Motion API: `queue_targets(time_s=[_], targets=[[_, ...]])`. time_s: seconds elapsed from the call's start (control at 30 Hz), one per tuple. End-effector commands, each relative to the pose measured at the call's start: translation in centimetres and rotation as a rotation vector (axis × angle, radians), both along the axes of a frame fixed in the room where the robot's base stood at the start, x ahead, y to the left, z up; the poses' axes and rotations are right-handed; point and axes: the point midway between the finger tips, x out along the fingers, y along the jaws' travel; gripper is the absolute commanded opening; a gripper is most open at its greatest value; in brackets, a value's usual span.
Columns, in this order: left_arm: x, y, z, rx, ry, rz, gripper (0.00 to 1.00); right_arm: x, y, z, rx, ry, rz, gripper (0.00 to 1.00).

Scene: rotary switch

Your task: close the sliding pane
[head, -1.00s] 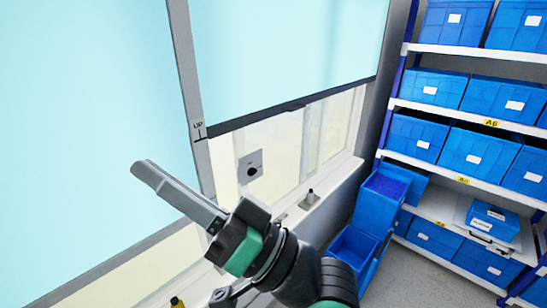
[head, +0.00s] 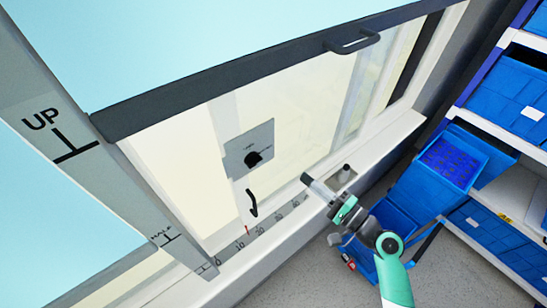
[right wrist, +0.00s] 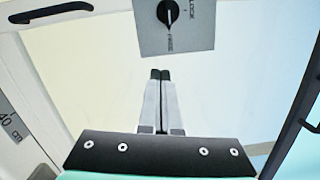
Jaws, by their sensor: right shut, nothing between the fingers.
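The sliding pane (head: 305,120) is a pale glass panel behind the sill. Its black handle (head: 252,204) stands near the pane's left lower part and also shows in the right wrist view (right wrist: 50,12). A grey plate (head: 262,136) with a black rotary knob (head: 253,158) is mounted above the handle. In the right wrist view the knob's (right wrist: 167,12) white line points toward the word that looks like FREE. My right gripper (head: 308,181) is shut and empty, right of the handle, with its fingers pointing toward the pane. My left gripper is not in view.
A light blue blind with a dark bottom bar (head: 200,88) and handle (head: 352,42) hangs above. Blue bins (head: 440,185) and shelves stand at the right.

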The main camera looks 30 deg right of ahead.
Motion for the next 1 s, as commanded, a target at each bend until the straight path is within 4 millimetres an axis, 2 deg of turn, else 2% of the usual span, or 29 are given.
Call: queue_targets(time_s=[0.17,0.27,0.67,0.7,0.8,1.0], targets=[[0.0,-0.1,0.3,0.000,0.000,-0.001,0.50,0.8,0.2,0.4,-0.003,-0.004,0.001,0.00],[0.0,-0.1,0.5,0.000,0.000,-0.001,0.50,2.1,0.6,0.6,-0.003,-0.005,0.004,0.00],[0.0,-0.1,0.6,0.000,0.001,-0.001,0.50,10.2,2.8,0.9,-0.002,-0.004,0.004,0.00],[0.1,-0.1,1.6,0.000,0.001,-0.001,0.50,9.9,3.7,1.5,-0.003,-0.002,0.007,0.00],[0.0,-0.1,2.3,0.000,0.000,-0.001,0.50,9.8,5.2,1.7,-0.004,-0.002,0.005,0.00],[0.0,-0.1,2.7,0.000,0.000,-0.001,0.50,9.8,6.3,1.6,-0.005,-0.004,0.001,0.00]])
